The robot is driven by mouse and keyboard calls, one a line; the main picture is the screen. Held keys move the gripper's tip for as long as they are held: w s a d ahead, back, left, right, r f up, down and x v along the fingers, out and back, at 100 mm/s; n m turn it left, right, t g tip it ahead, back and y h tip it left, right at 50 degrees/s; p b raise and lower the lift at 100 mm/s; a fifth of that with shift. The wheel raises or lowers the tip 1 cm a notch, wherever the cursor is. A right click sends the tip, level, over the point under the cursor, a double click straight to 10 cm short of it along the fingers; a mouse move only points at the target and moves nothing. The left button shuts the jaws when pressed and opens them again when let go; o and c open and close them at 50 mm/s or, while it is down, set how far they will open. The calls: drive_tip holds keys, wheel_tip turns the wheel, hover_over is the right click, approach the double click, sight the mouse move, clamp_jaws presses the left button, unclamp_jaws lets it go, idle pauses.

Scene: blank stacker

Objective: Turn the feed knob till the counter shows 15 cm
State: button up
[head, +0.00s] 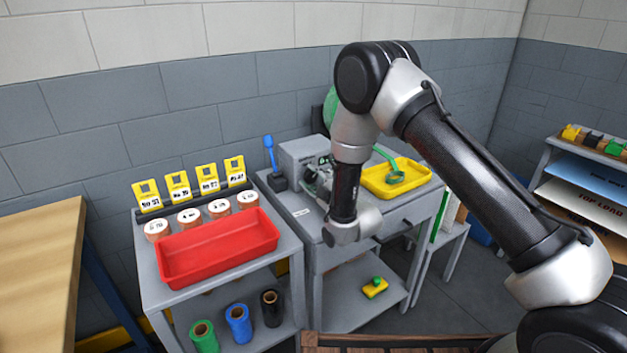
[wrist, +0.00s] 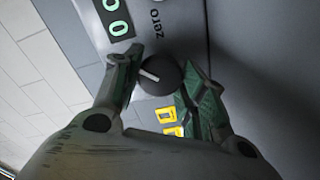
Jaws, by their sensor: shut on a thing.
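The feed knob (wrist: 150,75) is a round dark knob with a white pointer line, on the grey panel in the wrist view. My gripper (wrist: 163,77) has a finger on each side of it and is shut on it. A display with green digits (wrist: 117,15) sits above the knob; two zeros show, and the frame edge cuts it off. In the head view my gripper (head: 318,182) is at the grey machine (head: 300,151); the knob is hidden there.
A yellow tray (head: 425,178) holding a green item is right of the machine. A red tray (head: 218,247) and several labelled rolls stand on the left cart. A blue-handled tool (head: 270,150) stands upright beside the machine.

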drive_tip(key=shift+m, duration=1.6)
drive_tip(key=o, duration=1)
drive_tip(key=shift+s, duration=0.1)
drive_tip(key=v, duration=1.2)
